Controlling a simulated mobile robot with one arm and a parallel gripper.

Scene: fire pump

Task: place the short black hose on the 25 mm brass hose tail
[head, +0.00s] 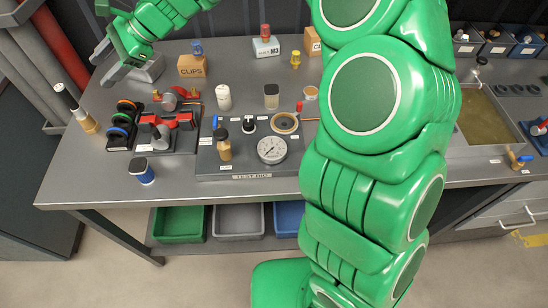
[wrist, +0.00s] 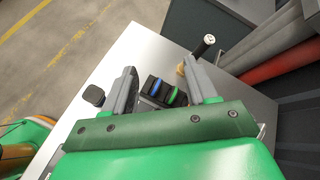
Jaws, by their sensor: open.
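A slim black piece with a pale top end, which looks like the short black hose (head: 67,99), stands at the left end of the bench. A brass piece, which looks like the hose tail (head: 90,126), is directly below it, with a pale stretch between. I cannot tell how far the hose sits over the brass. In the wrist view the hose (wrist: 203,46) and the brass part (wrist: 181,69) show just beyond the right finger. My gripper (head: 104,66) is open and empty, above and to the right of the hose. Its fingers also show in the wrist view (wrist: 163,76).
Pipes (head: 62,42) rise at the left.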

